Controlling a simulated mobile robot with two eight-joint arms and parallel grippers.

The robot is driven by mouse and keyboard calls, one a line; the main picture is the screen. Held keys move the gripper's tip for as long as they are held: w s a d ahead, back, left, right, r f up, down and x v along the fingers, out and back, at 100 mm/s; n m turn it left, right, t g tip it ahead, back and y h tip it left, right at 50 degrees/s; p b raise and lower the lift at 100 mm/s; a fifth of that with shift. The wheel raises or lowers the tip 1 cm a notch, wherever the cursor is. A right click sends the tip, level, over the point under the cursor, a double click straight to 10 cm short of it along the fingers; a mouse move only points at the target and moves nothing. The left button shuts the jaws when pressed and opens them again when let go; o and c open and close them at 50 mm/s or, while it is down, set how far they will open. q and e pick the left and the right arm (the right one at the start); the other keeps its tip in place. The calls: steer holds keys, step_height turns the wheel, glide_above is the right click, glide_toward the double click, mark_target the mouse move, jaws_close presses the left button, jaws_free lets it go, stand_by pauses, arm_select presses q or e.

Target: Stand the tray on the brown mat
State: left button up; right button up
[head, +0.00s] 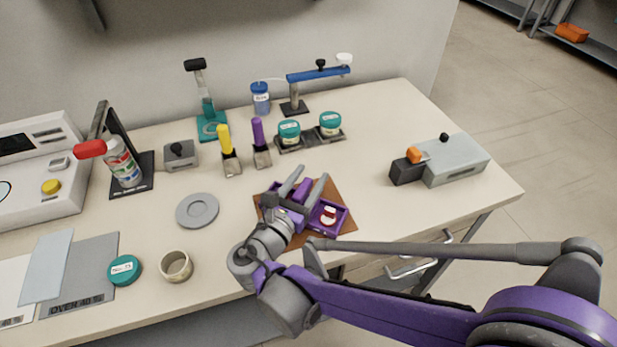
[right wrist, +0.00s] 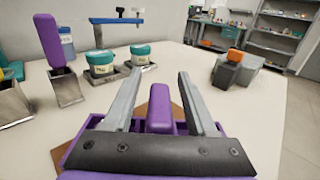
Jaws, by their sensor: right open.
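The purple tray (head: 343,222) sits on the brown mat (head: 341,191) and appears flat. A small red-and-white item (head: 328,216) is in its right part. My right gripper (head: 304,178) is over the tray's left part, jaws open. The tray's upright purple handle (right wrist: 160,112) stands between the two grey fingers (right wrist: 160,74) in the right wrist view, with gaps on both sides. My gripper and arm hide the tray's left and near parts and some of the mat. My left gripper is not in view.
Behind the mat stand purple-handled (head: 258,138) and yellow-handled (head: 225,140) tools and a dark rack with teal-lidded jars (head: 289,133). A grey disc (head: 197,210) and a beige cup (head: 176,266) lie left. A grey box device (head: 456,162) is right; table between is clear.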

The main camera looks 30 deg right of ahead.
steer(key=shift+r, duration=0.1)
steer(key=shift+a+r, duration=0.1)
steer(key=shift+a, duration=0.05)
steer(key=p+v, duration=0.1)
steer(key=v, duration=0.9)
steer(key=shift+s+a+p, duration=0.3)
steer(key=shift+s+a, duration=0.3)
steer(key=shift+a, duration=0.1)
